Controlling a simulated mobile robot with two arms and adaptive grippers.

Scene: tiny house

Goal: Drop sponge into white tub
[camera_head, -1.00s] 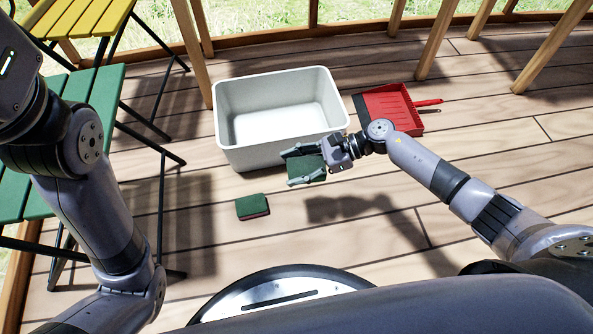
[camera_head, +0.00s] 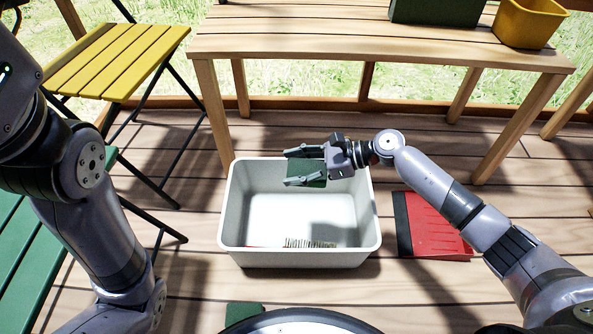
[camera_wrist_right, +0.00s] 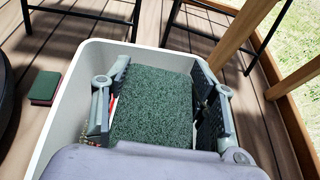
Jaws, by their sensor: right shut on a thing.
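The white tub (camera_head: 232,210) stands on the wooden floor in the middle of the head view. My right gripper (camera_head: 300,170) is over the tub's inside, toward its far side. It is shut on a green sponge (camera_head: 311,171), which also shows between the fingers in the right wrist view (camera_wrist_right: 155,105). A second green sponge (camera_head: 243,312) lies on the floor in front of the tub, partly hidden by my base; the right wrist view shows it with a reddish side (camera_wrist_right: 44,87). Something reddish and a bristly strip (camera_head: 308,243) show low inside the tub. My left gripper is out of view.
A red dustpan (camera_head: 432,228) lies right of the tub. A wooden table (camera_head: 370,45) stands behind, bearing a green box (camera_head: 435,12) and a yellow bin (camera_head: 528,22). A yellow folding chair (camera_head: 120,58) and a green one (camera_head: 30,240) are at left.

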